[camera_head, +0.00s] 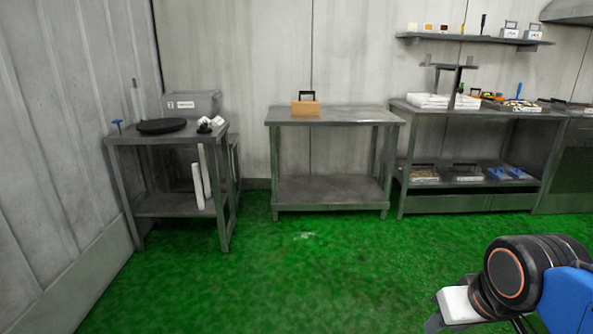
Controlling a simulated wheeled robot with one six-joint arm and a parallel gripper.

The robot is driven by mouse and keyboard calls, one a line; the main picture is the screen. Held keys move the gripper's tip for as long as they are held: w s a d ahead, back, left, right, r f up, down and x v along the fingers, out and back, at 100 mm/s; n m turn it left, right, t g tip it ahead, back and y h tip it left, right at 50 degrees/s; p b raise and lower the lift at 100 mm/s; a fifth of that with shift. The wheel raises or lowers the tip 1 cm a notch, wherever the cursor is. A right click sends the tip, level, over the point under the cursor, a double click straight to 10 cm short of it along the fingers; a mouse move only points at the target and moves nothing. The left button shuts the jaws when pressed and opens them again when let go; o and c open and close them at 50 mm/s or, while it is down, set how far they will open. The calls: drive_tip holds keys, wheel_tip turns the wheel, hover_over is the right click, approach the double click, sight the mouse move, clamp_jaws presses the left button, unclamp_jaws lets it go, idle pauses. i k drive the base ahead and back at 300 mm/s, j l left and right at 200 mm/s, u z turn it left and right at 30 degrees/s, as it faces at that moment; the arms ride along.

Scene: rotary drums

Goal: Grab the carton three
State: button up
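A small orange-brown carton (306,108) with a black handle on top stands upright on the middle steel table (345,118), near its back left part. No number can be read on it. Two small white boxes with dark handles, one (510,33) left of the other (532,34), stand on the wall shelf at the upper right; their labels are too small to read. Part of my arm shows at the lower right, far from the tables.
A right workbench (420,106) holds tools and trays, with a wall shelf (470,40) above. The green floor (300,270) before the middle table is clear.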

sight(300, 106)
drive_tip(key=i, duration=1.65)
